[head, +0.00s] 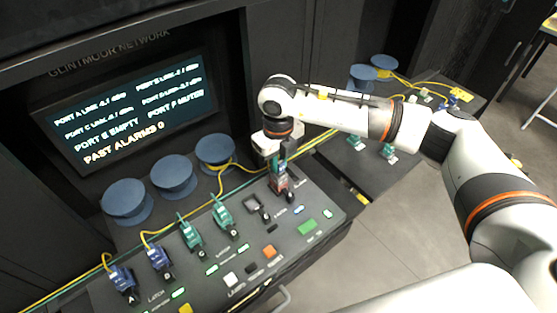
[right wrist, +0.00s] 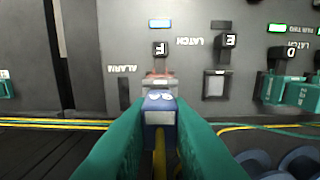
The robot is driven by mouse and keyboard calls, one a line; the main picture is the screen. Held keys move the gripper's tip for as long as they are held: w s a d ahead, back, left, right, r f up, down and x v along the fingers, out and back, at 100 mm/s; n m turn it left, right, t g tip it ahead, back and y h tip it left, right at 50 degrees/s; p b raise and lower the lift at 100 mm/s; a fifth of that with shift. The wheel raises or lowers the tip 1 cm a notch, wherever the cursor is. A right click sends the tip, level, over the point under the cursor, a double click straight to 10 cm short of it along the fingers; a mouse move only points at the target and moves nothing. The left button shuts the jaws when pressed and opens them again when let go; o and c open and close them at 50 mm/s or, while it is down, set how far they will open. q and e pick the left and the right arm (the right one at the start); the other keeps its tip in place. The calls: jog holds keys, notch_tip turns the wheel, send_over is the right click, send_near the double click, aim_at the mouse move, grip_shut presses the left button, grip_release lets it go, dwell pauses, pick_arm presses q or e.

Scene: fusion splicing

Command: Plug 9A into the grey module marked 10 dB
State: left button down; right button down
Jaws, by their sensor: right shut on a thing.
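My right gripper (head: 281,168) points down at the back right of the sloped console, over the port marked F. In the right wrist view its two teal fingers (right wrist: 158,125) are shut on a blue plug (right wrist: 160,108) with a yellow cable running back between them. The marking on the plug is too small to read. Straight ahead of the plug is a small reddish and grey module (right wrist: 157,82) at port F. The plug's front is close to it or touching; I cannot tell whether it is seated. No 10 dB marking is readable. My left gripper is out of view.
Blue plugs (head: 122,280) and green plugs (head: 191,235) stand in ports A to D. Port E (head: 254,205) is empty. The screen (head: 130,110) reads port E empty, port F muted. Blue round spools (head: 172,175) and yellow cables lie behind the console (head: 320,245).

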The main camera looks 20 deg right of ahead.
jog(key=shift+b, duration=0.55)
dwell(0.9)
jog(key=shift+f+b, duration=0.55)
jog(key=shift+r, duration=0.1)
jog(key=c, duration=1.3)
grip_release()
jog(key=shift+o, duration=0.2)
notch_tip(320, 180, up, 11)
jog(key=b, duration=0.3)
jog(key=shift+r, duration=0.5)
